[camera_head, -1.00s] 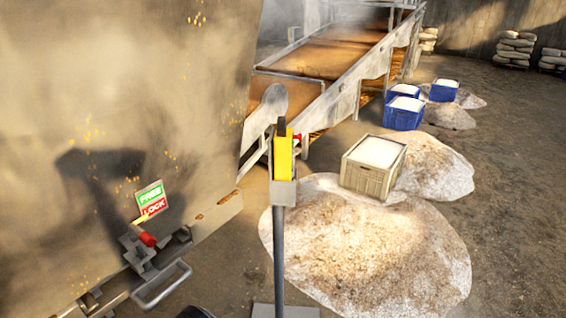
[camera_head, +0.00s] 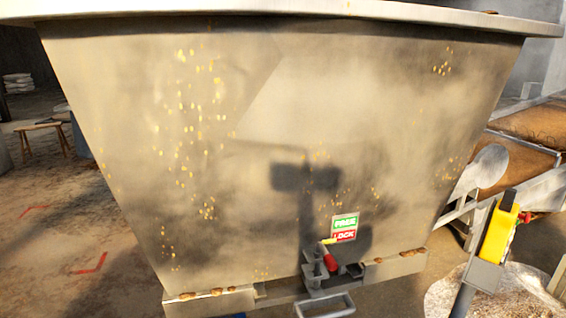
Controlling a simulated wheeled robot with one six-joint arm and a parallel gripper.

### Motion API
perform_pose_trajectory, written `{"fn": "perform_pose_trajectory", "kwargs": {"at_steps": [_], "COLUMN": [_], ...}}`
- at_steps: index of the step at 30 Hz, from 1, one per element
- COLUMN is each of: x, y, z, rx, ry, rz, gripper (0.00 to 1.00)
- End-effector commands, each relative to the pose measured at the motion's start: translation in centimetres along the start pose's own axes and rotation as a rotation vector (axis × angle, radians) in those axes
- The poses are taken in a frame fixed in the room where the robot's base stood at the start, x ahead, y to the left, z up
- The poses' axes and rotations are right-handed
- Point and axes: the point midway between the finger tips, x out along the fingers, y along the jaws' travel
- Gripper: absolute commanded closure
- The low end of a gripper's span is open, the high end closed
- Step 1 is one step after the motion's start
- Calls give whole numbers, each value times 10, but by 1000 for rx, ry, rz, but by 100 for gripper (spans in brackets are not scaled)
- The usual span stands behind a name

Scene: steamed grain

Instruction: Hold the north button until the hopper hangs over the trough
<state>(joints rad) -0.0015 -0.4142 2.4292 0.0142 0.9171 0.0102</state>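The hopper (camera_head: 250,130) is a large grey metal bin, wide at its rim and narrower below, filling most of the view. Yellow grains stick to its wall. Low on its front are a green-and-red FREE/LOCK sign (camera_head: 344,227) and a latch with a red-tipped handle (camera_head: 331,263). The trough (camera_head: 530,125), with brown grain in it, is partly visible behind and right of the hopper. A yellow control box (camera_head: 497,236) sits in a grey holder on a post at lower right. Its north button cannot be picked out. My gripper is not in view.
A pale grain heap (camera_head: 505,295) lies on the floor around the control post. At left are a wooden stool (camera_head: 42,130), red floor marks (camera_head: 92,266) and open dirt floor. Stacked sacks (camera_head: 18,83) stand at the far left.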

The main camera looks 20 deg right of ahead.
Motion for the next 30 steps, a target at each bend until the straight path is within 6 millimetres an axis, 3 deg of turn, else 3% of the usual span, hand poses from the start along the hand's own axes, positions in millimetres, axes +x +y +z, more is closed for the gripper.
{"fn": "perform_pose_trajectory", "kwargs": {"at_steps": [4, 17, 30], "x": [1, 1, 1], "y": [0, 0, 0], "z": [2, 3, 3], "rx": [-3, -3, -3], "ry": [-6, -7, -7], "rz": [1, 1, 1], "gripper": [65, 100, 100]}}
